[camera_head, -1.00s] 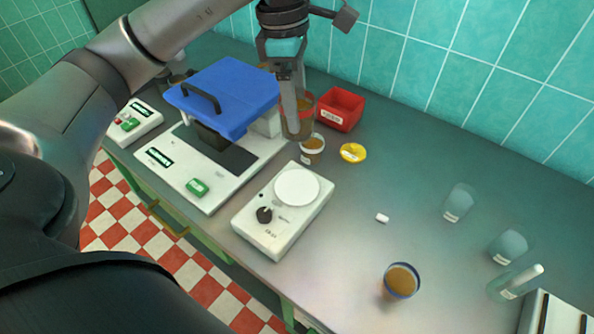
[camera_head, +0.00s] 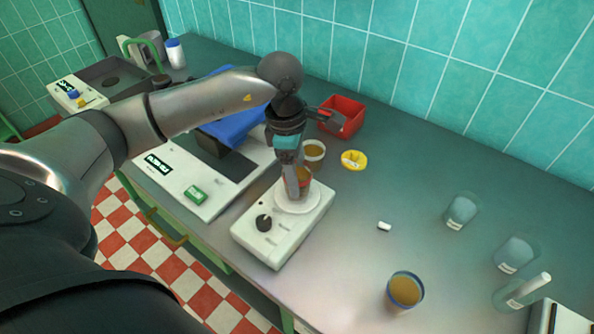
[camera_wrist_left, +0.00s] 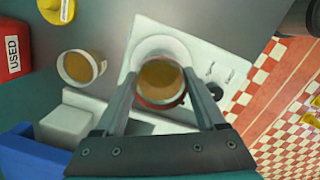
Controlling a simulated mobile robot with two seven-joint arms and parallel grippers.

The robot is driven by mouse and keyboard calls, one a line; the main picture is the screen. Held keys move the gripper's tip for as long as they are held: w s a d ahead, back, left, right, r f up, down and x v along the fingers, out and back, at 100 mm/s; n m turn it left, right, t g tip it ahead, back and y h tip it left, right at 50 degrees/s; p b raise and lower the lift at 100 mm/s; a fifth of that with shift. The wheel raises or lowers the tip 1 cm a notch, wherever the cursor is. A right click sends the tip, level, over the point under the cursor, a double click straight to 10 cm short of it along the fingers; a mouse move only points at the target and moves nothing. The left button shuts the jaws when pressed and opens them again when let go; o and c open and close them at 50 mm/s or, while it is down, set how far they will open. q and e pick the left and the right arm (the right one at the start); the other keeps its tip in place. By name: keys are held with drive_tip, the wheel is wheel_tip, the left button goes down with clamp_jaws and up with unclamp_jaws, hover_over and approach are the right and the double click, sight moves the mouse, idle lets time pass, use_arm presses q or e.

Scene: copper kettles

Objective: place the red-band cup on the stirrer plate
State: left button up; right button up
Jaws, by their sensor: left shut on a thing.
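The red-band cup (camera_head: 305,178) holds brown liquid and is upright. My left gripper (camera_head: 294,182) is shut on it; in the left wrist view the cup (camera_wrist_left: 160,80) sits between the two fingers. The cup is over the round white plate of the stirrer (camera_head: 272,242), whose rim (camera_head: 303,207) shows around it. I cannot tell whether the cup's base touches the plate or is slightly above it. The fingers hide part of the cup in the head view. My right gripper is not in view.
A white-banded cup (camera_head: 314,150), yellow dish (camera_head: 353,160) and red bin (camera_head: 342,117) stand behind the stirrer. A blue-rimmed cup (camera_head: 404,290) and small white bar (camera_head: 384,226) are to the right, with clear glassware (camera_head: 461,211) beyond. A blue-lidded device (camera_head: 228,128) is left.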

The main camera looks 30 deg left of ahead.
use_arm(q)
drive_tip(key=shift+f, duration=0.1)
drive_tip(key=o, duration=1.5)
drive_tip(key=shift+r, duration=0.2)
drive_tip(key=r, duration=0.4)
drive_tip(key=a+r, duration=0.1)
drive_tip(key=r, duration=0.7)
drive_tip(key=shift+s+a+p, duration=0.15)
drive_tip(key=shift+s+p, duration=0.15)
drive_tip(key=shift+p, duration=0.1)
